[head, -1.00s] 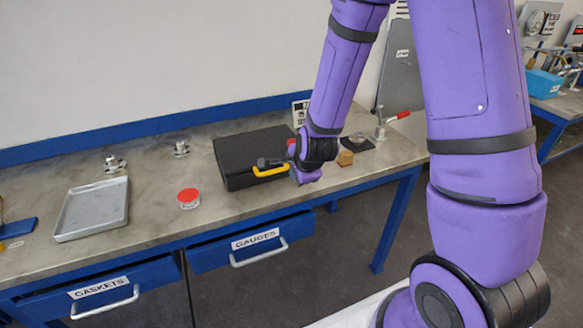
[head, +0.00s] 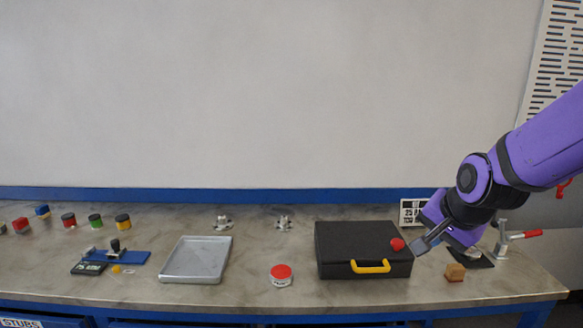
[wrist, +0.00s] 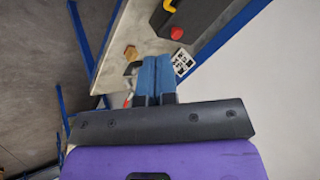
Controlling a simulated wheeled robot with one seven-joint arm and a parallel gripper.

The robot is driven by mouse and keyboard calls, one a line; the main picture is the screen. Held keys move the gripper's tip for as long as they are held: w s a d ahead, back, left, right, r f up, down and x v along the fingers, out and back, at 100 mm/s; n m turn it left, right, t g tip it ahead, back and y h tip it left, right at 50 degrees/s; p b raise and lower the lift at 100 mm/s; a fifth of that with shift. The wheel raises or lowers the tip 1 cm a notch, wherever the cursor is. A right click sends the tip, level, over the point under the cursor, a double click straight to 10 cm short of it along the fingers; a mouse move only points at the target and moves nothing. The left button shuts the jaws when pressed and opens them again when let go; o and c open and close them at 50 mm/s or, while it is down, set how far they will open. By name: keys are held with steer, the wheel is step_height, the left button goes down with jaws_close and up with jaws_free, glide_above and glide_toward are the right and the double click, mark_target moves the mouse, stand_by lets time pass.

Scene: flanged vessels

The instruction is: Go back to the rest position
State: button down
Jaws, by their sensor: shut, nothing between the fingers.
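My gripper (head: 428,243) is at the end of my purple arm, in front of the right end of a black case in the head view. Its fingers are shut with nothing between them. In the wrist view the two blue fingers (wrist: 154,80) lie together, pointing toward the bench edge. The black case (head: 340,263) has a yellow handle (head: 370,266) and lies closed on the bench. A red knob-like thing (head: 397,244) shows beside my gripper at the case; whether they touch I cannot tell.
On the bench (head: 300,304) are a grey tray (head: 195,262), a red-lidded jar (head: 281,275), two small metal flanged parts, several coloured pieces at the left, a wooden block (head: 454,272) and a red-handled clamp (head: 510,236). The wall stands behind.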

steer(key=s+d+r+n, duration=0.1)
steer(key=s+r+n, duration=0.3)
steer(key=s, duration=0.5)
steer(key=s+d+r+n, duration=0.2)
steer(key=s+r+n, duration=0.3)
steer(key=s+r, duration=0.3)
steer(key=shift+s+d+g+h, duration=0.15)
steer(key=shift+s+g+h, duration=0.2)
steer(key=shift+g+h, duration=0.05)
steer(key=shift+w+r, duration=0.1)
steer(key=shift+w, duration=0.05)
stand_by(0.7)
